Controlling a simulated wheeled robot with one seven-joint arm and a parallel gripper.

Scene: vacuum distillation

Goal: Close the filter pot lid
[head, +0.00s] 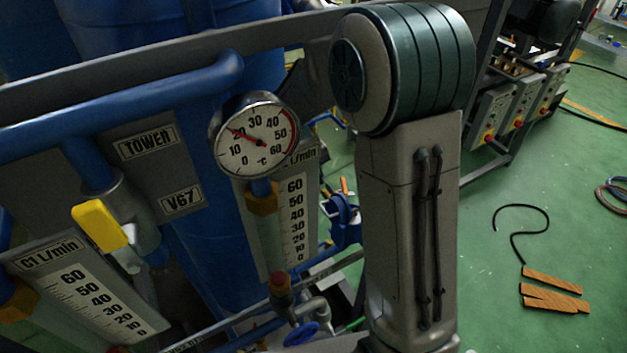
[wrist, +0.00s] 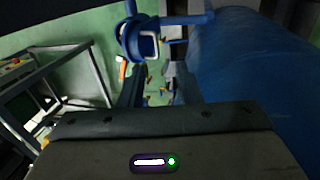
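A blue round fitting (wrist: 133,42) with a ring-shaped rim and a pale square face, probably the filter pot, is at the top middle of the wrist view. A blue fitting (head: 343,222) that may be the same pot shows small in the head view, partly hidden behind my arm. I cannot make out the lid or its angle. My gripper (wrist: 158,80) points toward the blue fitting in the wrist view. Its two dark fingers are apart, with floor showing between them and nothing held. The gripper is not visible in the head view.
A blue pipe (head: 120,90), a yellow-handled valve (head: 100,225), a round thermometer (head: 254,135) and flow scales (head: 85,300) fill the left of the head view. A large blue vessel (wrist: 240,60) stands at right in the wrist view.

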